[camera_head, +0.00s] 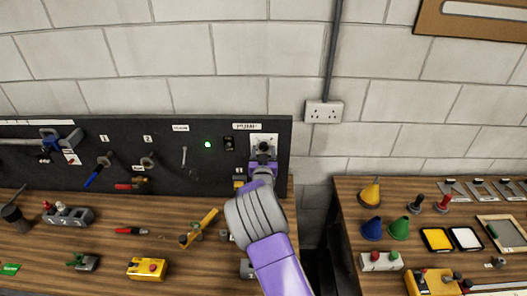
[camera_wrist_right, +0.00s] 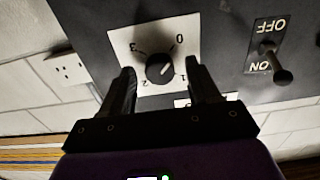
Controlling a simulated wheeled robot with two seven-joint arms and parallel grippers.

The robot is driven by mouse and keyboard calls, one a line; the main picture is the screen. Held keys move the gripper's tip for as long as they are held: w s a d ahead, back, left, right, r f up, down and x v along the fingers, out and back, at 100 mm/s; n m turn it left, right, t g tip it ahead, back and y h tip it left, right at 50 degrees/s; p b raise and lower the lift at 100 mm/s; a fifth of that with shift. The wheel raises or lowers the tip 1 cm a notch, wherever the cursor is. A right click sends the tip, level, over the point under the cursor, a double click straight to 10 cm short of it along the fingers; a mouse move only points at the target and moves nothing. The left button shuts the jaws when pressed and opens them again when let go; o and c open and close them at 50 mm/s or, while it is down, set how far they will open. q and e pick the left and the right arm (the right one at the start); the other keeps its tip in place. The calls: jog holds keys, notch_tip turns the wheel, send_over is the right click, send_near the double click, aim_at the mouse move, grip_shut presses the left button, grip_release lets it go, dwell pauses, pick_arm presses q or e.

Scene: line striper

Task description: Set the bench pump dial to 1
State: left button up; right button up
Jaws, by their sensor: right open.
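The bench pump dial (camera_wrist_right: 160,68) is a round black knob on a white plate marked 0, 1, 2 and 3. Its pale pointer line faces the 0 in the right wrist view. The dial plate (camera_head: 264,139) shows under the PUMP label in the head view, with the knob mostly hidden by my gripper. My right gripper (camera_head: 262,162) is in front of the plate. In the wrist view the right gripper (camera_wrist_right: 160,72) is open, with one finger on each side of the knob; contact cannot be told. My left gripper is not in view.
An ON/OFF toggle switch (camera_wrist_right: 275,65) sits beside the dial plate. A green light (camera_head: 208,144) glows on the black panel (camera_head: 215,175). Hand tools hang to the left. A yellow box (camera_head: 147,268) and other items lie on the bench. A second bench (camera_head: 345,190) stands right, across a gap.

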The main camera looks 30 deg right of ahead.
jog(key=shift+w+d, duration=0.1)
jog(key=shift+w, duration=0.05)
jog(key=c, duration=1)
jog(key=shift+f+m+b, duration=0.1)
jog(key=shift+m+b, duration=0.2)
jog(key=shift+b, duration=0.5)
jog(key=shift+c, duration=0.2)
jog(key=m+b, duration=1.2)
jog(key=b, duration=0.4)
jog(key=m+b, duration=0.2)
jog(key=m, duration=0.1)
jog(key=shift+m+b, duration=0.85)
jog(key=shift+m, duration=0.05)
jog(key=shift+r+m, duration=0.2)
jog(key=shift+m, duration=0.1)
